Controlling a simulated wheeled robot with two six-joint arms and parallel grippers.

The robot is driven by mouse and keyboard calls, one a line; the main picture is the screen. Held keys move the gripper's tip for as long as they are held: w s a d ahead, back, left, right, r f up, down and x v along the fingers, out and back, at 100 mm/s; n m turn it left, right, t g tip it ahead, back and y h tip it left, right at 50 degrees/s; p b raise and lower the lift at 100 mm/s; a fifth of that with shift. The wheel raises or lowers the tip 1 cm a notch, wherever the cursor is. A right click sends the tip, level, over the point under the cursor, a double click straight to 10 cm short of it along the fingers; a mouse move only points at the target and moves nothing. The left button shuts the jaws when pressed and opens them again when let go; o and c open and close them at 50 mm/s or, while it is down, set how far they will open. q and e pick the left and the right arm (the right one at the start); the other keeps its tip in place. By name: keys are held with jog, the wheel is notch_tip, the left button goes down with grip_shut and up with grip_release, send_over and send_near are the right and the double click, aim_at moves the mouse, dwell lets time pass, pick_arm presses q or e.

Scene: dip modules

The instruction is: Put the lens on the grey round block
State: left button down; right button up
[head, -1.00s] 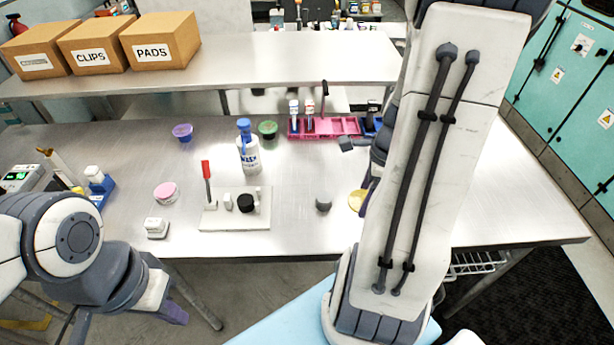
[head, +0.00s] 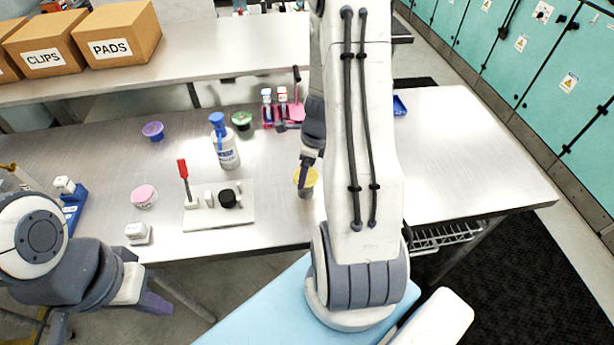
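The lens (head: 309,176) is a yellow disc near the table's front edge, just left of my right arm. It is over the grey round block (head: 305,193), whose lower side shows beneath it; I cannot tell whether they touch. My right gripper (head: 304,178) reaches down at the lens's edge, its dark finger overlapping the yellow, and appears shut on it. My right forearm hides part of the gripper. My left gripper (head: 155,302) hangs low in front of the table, away from both; its finger opening cannot be made out.
Left of the block, a white board (head: 218,218) carries a red-handled tool (head: 184,170) and a black knob (head: 228,198). A wash bottle (head: 227,153) stands behind it. A pink rack (head: 270,118) is farther back.

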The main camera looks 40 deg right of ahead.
jog(key=shift+f+b, duration=0.35)
jog(key=shift+f, duration=1.2)
jog(key=shift+f, duration=0.2)
jog(key=o, duration=1.1)
